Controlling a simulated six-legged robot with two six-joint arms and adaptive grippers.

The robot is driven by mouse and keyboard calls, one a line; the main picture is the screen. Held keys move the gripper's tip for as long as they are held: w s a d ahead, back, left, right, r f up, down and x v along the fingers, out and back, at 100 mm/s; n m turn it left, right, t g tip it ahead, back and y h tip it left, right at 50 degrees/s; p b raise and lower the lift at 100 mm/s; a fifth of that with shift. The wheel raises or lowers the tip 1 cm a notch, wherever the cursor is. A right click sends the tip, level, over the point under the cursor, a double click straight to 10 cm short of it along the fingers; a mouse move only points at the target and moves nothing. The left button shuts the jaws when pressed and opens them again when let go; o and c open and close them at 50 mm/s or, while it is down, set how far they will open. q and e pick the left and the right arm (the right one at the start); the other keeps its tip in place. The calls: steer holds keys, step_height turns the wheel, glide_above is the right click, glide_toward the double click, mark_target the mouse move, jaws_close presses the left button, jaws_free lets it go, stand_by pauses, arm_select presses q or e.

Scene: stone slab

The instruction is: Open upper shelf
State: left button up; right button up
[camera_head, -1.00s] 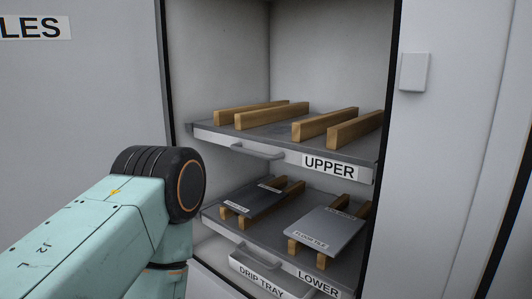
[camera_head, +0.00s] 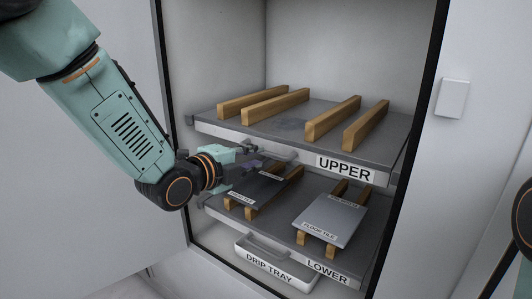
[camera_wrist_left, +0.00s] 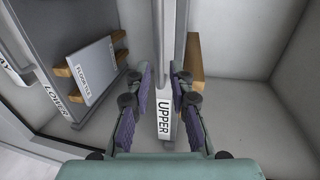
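The upper shelf (camera_head: 240,134) is a grey slab in the open cabinet, with an "UPPER" label (camera_head: 345,168) and a handle (camera_head: 275,153) on its front edge. My left gripper (camera_head: 256,158) reaches in from the left and is at this handle, which its fingers partly hide. In the left wrist view, my left gripper (camera_wrist_left: 163,85) is open, its purple-padded fingers on either side of the upper shelf's front edge (camera_wrist_left: 163,112). Contact with the handle cannot be made out. My right gripper is out of view.
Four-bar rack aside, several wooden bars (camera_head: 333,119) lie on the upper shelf. Below is the lower shelf (camera_head: 283,228) with a dark plate (camera_head: 262,188) and a grey floor tile (camera_head: 328,219) on bars. A drip tray (camera_head: 272,262) sits underneath. The cabinet wall (camera_head: 430,170) stands close right.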

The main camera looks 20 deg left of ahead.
mark_target(268, 154)
arm_select(q)
steer(key=x, duration=0.4)
steer(key=shift+w+d+f, duration=0.15)
steer(key=shift+w+d, duration=0.05)
steer(key=shift+d, duration=0.25)
steer(key=shift+x, duration=0.8)
steer(key=shift+w+a, duration=0.1)
steer(key=shift+c, duration=0.4)
jaws_close()
